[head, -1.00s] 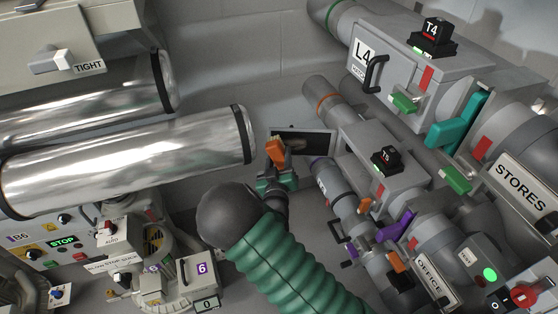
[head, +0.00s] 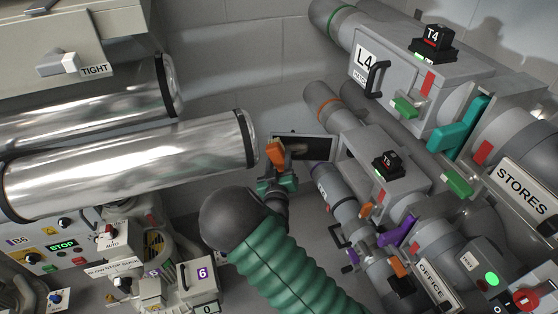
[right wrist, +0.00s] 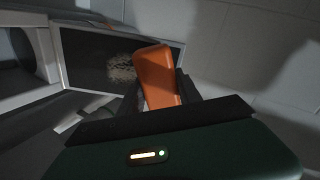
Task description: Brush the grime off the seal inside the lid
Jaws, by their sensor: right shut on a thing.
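The lid (head: 318,149) is open and shows as a dark panel with a light rim, right of the big metal cylinders in the head view. In the right wrist view the lid (right wrist: 85,50) carries a pale, speckled patch of grime (right wrist: 122,67) on its dark inner face. My right gripper (head: 276,168) is shut on the orange brush (head: 275,152), which also shows in the right wrist view (right wrist: 157,75). The brush is in front of the lid's inner face, beside the grime. Its bristles are hidden, so I cannot tell whether they touch. My left gripper is not in view.
A grey box with the T5 block (head: 387,163) and pipes stand close on the right. A shiny metal cylinder (head: 130,152) ends just left of the brush. A control panel (head: 60,245) is at lower left. Bare wall (head: 250,60) lies behind.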

